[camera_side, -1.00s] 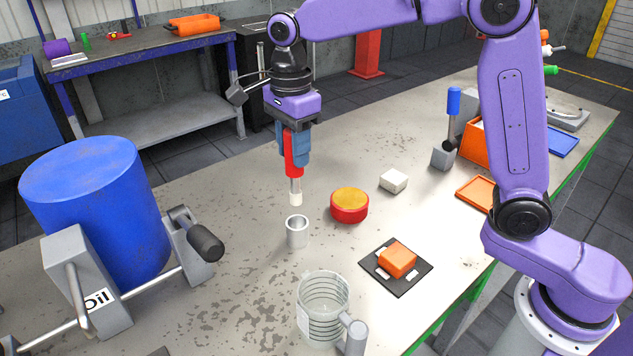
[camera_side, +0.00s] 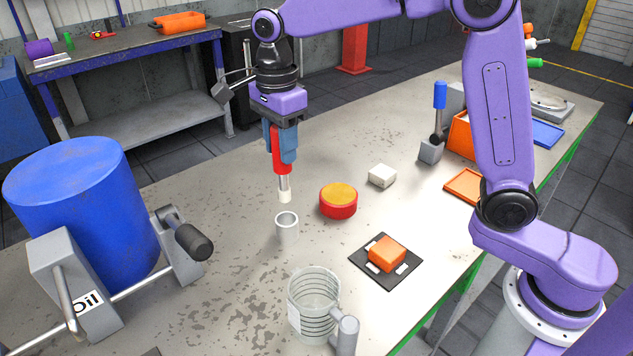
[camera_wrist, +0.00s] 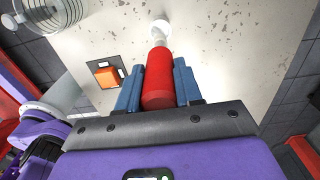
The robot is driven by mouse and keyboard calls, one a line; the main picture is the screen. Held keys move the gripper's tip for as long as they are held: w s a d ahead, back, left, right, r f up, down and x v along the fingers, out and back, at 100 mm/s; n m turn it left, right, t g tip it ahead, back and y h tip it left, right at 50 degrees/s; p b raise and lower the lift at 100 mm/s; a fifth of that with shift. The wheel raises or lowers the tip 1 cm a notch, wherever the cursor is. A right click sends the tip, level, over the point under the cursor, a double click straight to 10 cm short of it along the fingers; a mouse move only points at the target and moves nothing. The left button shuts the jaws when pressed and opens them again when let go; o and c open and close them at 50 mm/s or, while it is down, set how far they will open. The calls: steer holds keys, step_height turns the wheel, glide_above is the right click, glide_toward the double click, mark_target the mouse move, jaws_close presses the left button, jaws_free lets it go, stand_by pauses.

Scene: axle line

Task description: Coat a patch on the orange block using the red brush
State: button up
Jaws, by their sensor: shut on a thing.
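My gripper (camera_side: 281,152) is shut on the red brush (camera_side: 281,165) and holds it upright, pale bristles down. The bristle tip shows just above a small grey metal cup (camera_side: 287,230), outside it. The wrist view shows the red brush handle (camera_wrist: 159,82) between the blue fingers, with the bristle end overlapping the pale round cup (camera_wrist: 160,24). The orange block (camera_side: 387,252) sits on a dark square plate (camera_side: 394,278) with pale clamps, right of and nearer than the cup. It also shows in the wrist view (camera_wrist: 107,77).
A red tin with a yellow top (camera_side: 338,205) and a white block (camera_side: 382,176) stand right of the brush. A clear ribbed jug (camera_side: 313,302) stands in front. A blue oil drum (camera_side: 85,215) in a cradle fills the left. Orange trays (camera_side: 464,186) lie farther right.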

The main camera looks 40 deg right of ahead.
steer(key=shift+d, duration=0.1)
steer(key=d+h, duration=0.4)
steer(key=d, duration=0.7)
steer(key=shift+a+f, duration=0.15)
steer(key=shift+f, duration=1.3)
steer(key=shift+a+f, duration=0.1)
steer(key=shift+f, duration=1.35)
steer(key=shift+f, duration=0.75)
steer(key=shift+r, duration=0.15)
step_height(320, 180, up, 7)
stand_by(0.4)
stand_by(0.4)
